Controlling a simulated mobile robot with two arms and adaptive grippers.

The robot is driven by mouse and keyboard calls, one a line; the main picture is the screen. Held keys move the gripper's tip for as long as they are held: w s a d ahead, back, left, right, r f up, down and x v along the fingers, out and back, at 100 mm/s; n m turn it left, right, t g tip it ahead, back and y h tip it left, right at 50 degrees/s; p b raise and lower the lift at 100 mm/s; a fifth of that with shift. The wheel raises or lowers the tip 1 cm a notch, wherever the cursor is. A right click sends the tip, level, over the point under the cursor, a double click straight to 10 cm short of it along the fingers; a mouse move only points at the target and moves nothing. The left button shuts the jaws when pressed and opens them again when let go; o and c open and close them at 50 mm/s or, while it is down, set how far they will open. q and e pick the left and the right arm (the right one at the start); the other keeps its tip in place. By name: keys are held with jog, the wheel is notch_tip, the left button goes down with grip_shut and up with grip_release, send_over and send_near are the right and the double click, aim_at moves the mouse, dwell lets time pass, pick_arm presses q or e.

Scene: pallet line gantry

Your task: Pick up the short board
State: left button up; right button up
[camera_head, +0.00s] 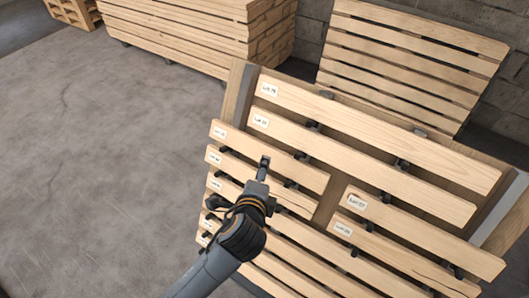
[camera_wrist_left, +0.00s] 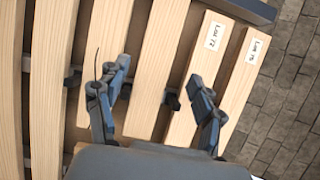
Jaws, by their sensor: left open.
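Several short boards hang in rows on a rack. A labelled short board (camera_head: 290,160) lies on the left side, just behind my left gripper (camera_head: 264,166) in the head view. Another labelled short board (camera_head: 425,221) is on the right side. Which one is meant I cannot tell. My left gripper also shows in the left wrist view (camera_wrist_left: 162,88), its two fingers spread apart over the pale boards, with nothing held. A board labelled Lot 72 (camera_wrist_left: 190,90) passes near the right finger. Contact cannot be told. My right gripper is not seen.
Longer boards (camera_head: 380,115) span the top of the rack, on dark hooks (camera_head: 402,162). Stacked boards (camera_head: 190,32) and a slatted pallet (camera_head: 410,55) stand behind, by a block wall (camera_head: 490,105). The concrete floor (camera_head: 90,150) at left is clear.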

pick_arm(q)
send_near(263, 153)
notch_tip(263, 153, down, 2)
jog(key=w+d, duration=0.1)
jog(key=w, duration=0.2)
jog(key=shift+x, duration=0.85)
jog(key=shift+w+d+f+p, duration=0.1)
jog(key=shift+w+f+p, duration=0.05)
jog(key=shift+w+p, duration=0.2)
jog(key=x, duration=0.3)
jog(key=shift+w+a+f+p, duration=0.1)
jog(key=shift+w+a+p, duration=0.15)
jog(key=shift+p, duration=0.1)
jog(key=shift+w+f, duration=0.2)
jog(key=shift+w, duration=0.1)
jog(key=shift+d, duration=0.1)
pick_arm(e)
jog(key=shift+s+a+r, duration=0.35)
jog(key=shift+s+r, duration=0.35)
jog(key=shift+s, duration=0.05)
pick_arm(q)
jog(key=c, duration=1)
jog(key=shift+c, duration=0.5)
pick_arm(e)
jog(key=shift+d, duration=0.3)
